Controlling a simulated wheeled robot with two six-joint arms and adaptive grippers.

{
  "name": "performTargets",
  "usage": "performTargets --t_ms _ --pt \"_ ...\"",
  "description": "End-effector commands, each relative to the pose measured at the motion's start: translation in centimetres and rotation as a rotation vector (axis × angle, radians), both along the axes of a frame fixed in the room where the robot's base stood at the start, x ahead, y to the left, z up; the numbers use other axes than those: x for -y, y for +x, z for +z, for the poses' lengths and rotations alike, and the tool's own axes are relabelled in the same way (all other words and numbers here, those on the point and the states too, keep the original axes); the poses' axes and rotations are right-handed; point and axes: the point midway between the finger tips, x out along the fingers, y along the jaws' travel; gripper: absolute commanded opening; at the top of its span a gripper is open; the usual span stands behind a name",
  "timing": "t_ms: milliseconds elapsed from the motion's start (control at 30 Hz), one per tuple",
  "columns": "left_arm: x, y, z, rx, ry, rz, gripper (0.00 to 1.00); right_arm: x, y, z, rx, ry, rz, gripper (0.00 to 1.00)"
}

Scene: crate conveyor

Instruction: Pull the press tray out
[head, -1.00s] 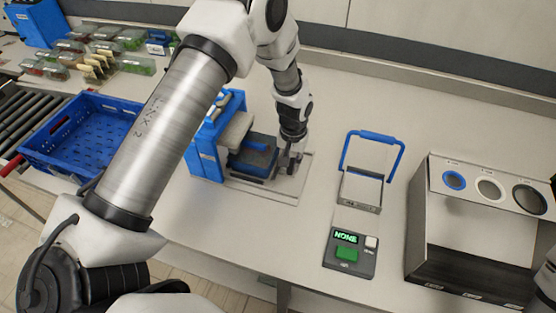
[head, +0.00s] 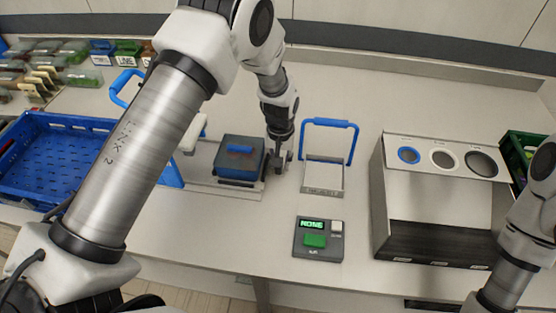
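The press (head: 172,171) is a blue frame at centre left, largely hidden behind my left arm. Its press tray (head: 240,184) stands out to the right of the frame on a flat base plate. A dark box with a blue bar on top (head: 240,152) sits on the tray. My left gripper (head: 279,163) points down at the tray's right end and appears closed on its handle; the fingertips are small and dark. My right arm shows at the right edge, but its gripper is out of view.
A small metal stand with a blue arch (head: 328,124) is just right of my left gripper. A button box reading NONE (head: 318,240) lies in front. A grey bin with three round holes (head: 440,205) stands right. A blue crate (head: 50,125) is at left.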

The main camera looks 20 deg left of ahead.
Motion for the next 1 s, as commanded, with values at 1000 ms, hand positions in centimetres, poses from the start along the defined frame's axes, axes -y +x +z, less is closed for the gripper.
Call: performTargets --t_ms 1000 --pt "0.3 0.1 11.9 -0.002 0.003 -0.003 0.44 0.0 0.0 0.0 0.000 0.000 0.000 0.40"
